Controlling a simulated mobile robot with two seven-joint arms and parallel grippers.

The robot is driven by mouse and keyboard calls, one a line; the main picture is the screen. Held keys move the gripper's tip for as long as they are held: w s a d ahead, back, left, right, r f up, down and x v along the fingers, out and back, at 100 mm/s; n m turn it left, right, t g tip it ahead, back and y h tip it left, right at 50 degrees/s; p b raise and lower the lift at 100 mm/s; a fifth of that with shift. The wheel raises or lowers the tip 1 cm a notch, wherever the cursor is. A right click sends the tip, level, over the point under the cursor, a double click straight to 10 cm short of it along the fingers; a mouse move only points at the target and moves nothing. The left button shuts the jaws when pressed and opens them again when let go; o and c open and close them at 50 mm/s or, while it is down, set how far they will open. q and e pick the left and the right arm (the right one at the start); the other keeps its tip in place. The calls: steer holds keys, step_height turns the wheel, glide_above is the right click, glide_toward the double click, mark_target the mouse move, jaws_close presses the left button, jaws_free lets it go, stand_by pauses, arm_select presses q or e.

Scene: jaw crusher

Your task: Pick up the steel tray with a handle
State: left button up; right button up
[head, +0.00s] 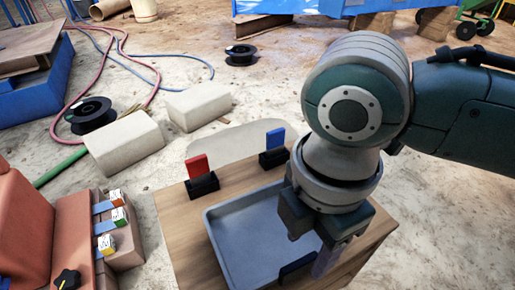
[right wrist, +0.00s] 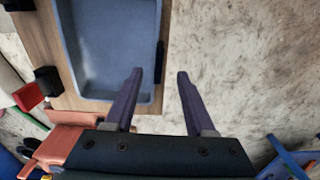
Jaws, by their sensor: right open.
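The steel tray (head: 235,237) is a shallow grey rectangular pan on a wooden tabletop. Its black handle (head: 297,268) is on the rim nearest my right gripper. The tray also shows in the right wrist view (right wrist: 108,45), with the handle (right wrist: 160,62) on its right rim. My right gripper (head: 318,253) is open and empty, over the tray's right side by the handle. In the right wrist view its fingers (right wrist: 158,76) point toward the handle, which appears just beyond and between the tips. My arm and fingers hide part of the tray. My left gripper is not in view.
A red card (head: 197,167) and a blue card (head: 275,139) stand in black holders behind the tray on the table (head: 170,215). An orange machine (head: 80,235) with tagged switches is at left. Pale blocks (head: 125,143), hoses and spools lie on the floor behind.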

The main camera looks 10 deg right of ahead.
mark_target(300, 261)
step_height(300, 261, down, 3)
steer(key=shift+s+a+f+b, duration=0.1)
steer(key=shift+s+b, duration=0.05)
steer(key=shift+b, duration=0.65)
steer(key=f+b, duration=0.5)
steer(key=shift+w+f, duration=0.1)
steer(key=shift+w, duration=0.2)
steer(key=shift+c, duration=0.2)
jaws_close()
